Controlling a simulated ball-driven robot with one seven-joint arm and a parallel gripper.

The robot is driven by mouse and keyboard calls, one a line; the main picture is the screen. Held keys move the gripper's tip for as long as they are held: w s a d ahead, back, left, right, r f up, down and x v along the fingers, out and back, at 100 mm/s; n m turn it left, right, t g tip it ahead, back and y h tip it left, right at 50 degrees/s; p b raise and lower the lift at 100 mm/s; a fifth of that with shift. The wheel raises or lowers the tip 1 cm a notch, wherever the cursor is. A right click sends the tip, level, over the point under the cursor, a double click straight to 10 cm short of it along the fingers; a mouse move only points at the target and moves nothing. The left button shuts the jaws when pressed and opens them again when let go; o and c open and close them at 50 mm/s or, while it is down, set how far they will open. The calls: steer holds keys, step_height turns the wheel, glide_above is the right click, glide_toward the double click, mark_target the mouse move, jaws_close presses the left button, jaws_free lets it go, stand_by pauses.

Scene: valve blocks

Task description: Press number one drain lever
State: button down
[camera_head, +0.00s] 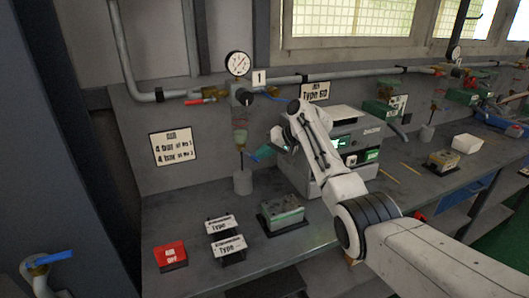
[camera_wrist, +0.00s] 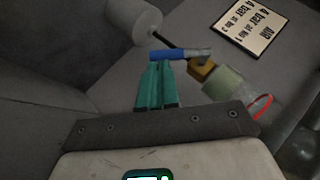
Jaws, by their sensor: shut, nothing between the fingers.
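The number one unit hangs on the wall pipe beside the "1" sign (camera_head: 259,78), with a round gauge (camera_head: 238,64) above it. In the wrist view its drain lever (camera_wrist: 178,54) is a blue handle, lying nearly level across the picture, joined to a brass valve (camera_wrist: 203,69) below a pale green bowl (camera_wrist: 224,84). My gripper (camera_wrist: 157,66) has its teal fingers shut and empty, with the tips right at the lever's left part; I cannot tell whether they touch. In the head view my gripper (camera_head: 260,154) is beside the unit's lower end, and the lever is hard to make out.
A grey cup (camera_head: 243,183) stands below the unit; it also shows in the wrist view (camera_wrist: 134,20). A grey machine (camera_head: 345,150) stands right of it. A red "AIR OFF" block (camera_head: 171,255), two "Type" signs and a green-topped block (camera_head: 283,214) occupy the bench front.

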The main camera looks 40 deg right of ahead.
steer(key=shift+w+a+f+b, duration=0.1)
steer(key=shift+a+f+b, duration=0.25)
steer(key=shift+f, duration=0.35)
steer(key=shift+w+a+f+b, duration=0.1)
steer(key=shift+a+f+b, duration=0.2)
steer(key=shift+f, duration=0.35)
steer(key=shift+w+a+f+b, duration=0.1)
steer(key=shift+a+f+b, duration=0.25)
steer(key=shift+f, duration=0.35)
steer(key=shift+a+f, duration=0.1)
steer(key=shift+a, duration=0.1)
steer(key=v, duration=0.7)
steer(key=shift+r, duration=0.25)
